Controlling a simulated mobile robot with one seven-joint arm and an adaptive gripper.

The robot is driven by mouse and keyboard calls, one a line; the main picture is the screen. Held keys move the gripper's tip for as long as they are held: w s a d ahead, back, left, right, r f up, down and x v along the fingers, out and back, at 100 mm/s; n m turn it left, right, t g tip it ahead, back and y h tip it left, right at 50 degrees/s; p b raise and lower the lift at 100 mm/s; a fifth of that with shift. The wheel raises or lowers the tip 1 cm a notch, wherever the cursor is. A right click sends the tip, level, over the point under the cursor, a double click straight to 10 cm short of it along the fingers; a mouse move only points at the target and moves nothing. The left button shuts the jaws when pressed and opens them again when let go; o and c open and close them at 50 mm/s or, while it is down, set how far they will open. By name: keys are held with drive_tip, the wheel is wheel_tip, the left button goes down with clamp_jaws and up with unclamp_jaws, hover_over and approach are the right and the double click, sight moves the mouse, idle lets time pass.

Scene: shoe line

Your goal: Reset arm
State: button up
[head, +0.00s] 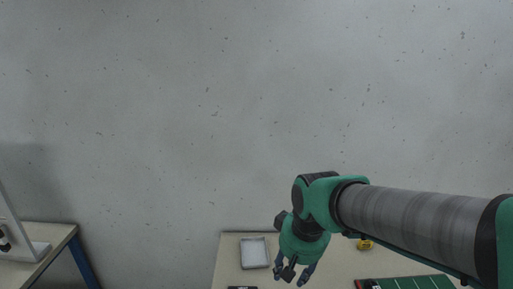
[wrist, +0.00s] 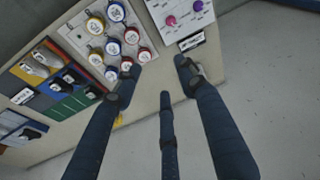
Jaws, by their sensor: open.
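My gripper (head: 293,276) hangs at the end of my arm, over the table (head: 228,262) in the head view. Its fingers point down and are spread apart. In the wrist view my gripper (wrist: 158,76) shows dark fingers open with nothing between them. The fingers appear above the table edge, with grey floor beyond. Whether any fingertip touches the table cannot be told, but no contact shows.
A grey tray (head: 254,253) lies left of my gripper. A yellow object (head: 364,244) and a green lined panel (head: 412,283) lie to the right. The wrist view shows a board with several round coloured pieces (wrist: 131,35) and shoes on coloured panels (wrist: 40,64). Another table (head: 55,240) stands far left.

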drive_tip(key=s+d+r+m+t+h, duration=0.1)
drive_tip(key=s+d+r, duration=0.5)
drive_tip(key=s+d, duration=0.6)
drive_tip(key=s+m+t, duration=0.1)
drive_tip(key=s+m, duration=0.1)
drive_tip(key=s, duration=0.1)
drive_tip(key=shift+s+d+r+t, duration=0.2)
drive_tip(key=shift+s+t, duration=0.1)
drive_tip(key=shift+t, duration=0.1)
drive_tip(key=shift+a, duration=0.1)
idle(2.4)
